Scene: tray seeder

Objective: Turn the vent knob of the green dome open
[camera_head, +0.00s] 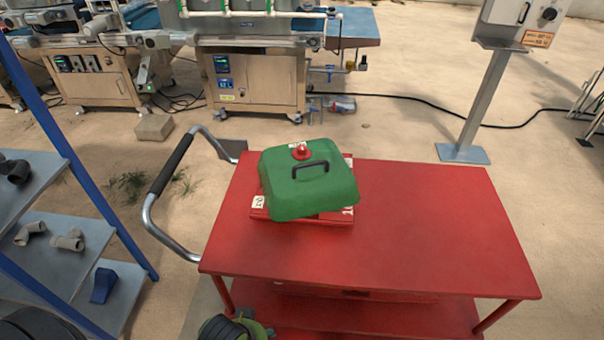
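The green dome (285,200) sits on a red tray (259,214) on the red cart, turned a little relative to the cart. A black handle (311,168) stands on its top. The small red vent knob (301,152) is on the dome's top near its far edge, with white marking beside it. The knob is too small to read its setting. Neither of my grippers shows in this view, and nothing is touching the dome or the knob.
The red cart (430,225) has a clear top to the right of the dome. Its push handle (171,165) sticks out at the left. A blue-framed shelf (75,245) with pipe fittings stands further left. A post (486,100) with a control box and machines stand behind.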

